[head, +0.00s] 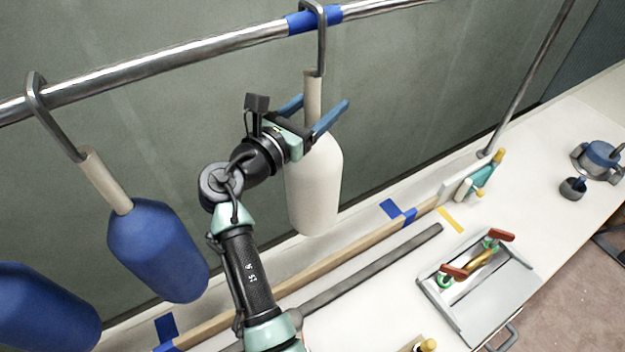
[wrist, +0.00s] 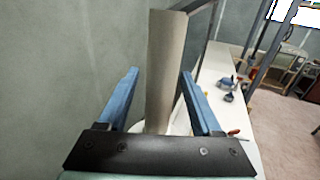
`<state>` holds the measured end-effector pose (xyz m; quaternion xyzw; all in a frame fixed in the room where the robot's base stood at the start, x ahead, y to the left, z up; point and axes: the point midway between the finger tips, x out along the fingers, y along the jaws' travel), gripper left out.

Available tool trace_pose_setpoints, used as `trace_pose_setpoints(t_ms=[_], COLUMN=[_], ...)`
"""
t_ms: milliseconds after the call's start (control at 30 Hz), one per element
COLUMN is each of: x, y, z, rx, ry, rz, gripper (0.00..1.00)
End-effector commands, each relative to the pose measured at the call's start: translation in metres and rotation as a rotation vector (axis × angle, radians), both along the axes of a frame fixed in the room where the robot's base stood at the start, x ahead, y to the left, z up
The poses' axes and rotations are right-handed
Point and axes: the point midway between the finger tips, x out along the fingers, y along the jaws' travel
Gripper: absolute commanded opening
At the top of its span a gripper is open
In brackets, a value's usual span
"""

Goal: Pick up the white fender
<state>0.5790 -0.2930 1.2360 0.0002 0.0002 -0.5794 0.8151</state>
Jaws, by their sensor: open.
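The white fender (head: 314,190) hangs upright from a dark metal hook (head: 321,40) on the chrome rail. Its beige neck (head: 312,95) rises from its rounded top. My gripper (head: 320,109) is at the neck, just above the white body, with its blue fingers apart. In the wrist view my gripper (wrist: 158,90) has one finger on each side of the beige neck (wrist: 163,70). Gaps show between the neck and both fingers. A little of the white body shows low between the fingers; the rest is hidden behind the gripper's black bar.
Two blue fenders (head: 155,245) are at the left, one hanging from the chrome rail (head: 170,62). A grey tray (head: 480,285) with tools stands on the white bench at right. A grey wall is close behind the fenders. A wooden strip (head: 330,262) runs along the bench.

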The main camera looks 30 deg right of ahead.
Motion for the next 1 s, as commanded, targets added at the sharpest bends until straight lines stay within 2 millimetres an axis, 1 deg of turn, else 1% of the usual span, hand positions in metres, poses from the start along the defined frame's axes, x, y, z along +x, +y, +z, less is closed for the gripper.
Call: trace_pose_setpoints(t_ms=[33, 100, 300, 667, 700, 1000], x=[0.001, 0.0021, 0.0022, 0.002, 0.0021, 0.0021], y=[-0.0043, -0.0066, -0.0064, -0.0062, -0.006, -0.0059], z=[0.0006, 0.0001, -0.0004, -0.0005, -0.0005, -0.0006], rx=[0.001, 0.0, 0.0, 0.0, 0.0, 0.0], ry=[0.001, 0.0, 0.0, 0.0, 0.0, 0.0], rz=[-0.002, -0.001, 0.0, 0.0, 0.0, 0.0], gripper=[0.66, 0.66, 0.66, 0.01, 0.0, 0.0])
